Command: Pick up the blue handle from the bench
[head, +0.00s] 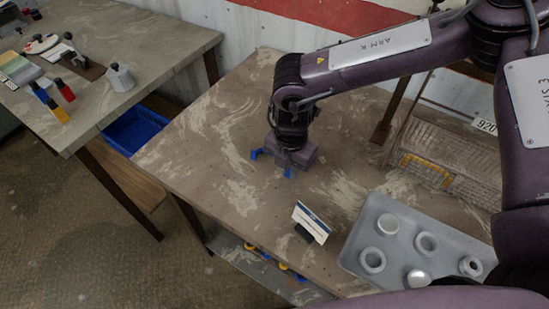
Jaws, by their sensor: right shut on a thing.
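The blue handle (256,153) is on or just above the brown bench (190,135), near its middle. Its blue ends show on both sides of my right gripper (287,165), which points down over it. The right gripper is shut on the handle. The middle of the handle is hidden by the gripper, and I cannot tell whether the handle touches the bench. My left gripper is not in view.
A grey tray (395,264) with several round metal pieces is at the bench's front right. A small card in a stand (311,222) is left of it. A wire rack (432,140) stands at the right. A second table (175,40) is at the left, with a blue bin (138,128) below.

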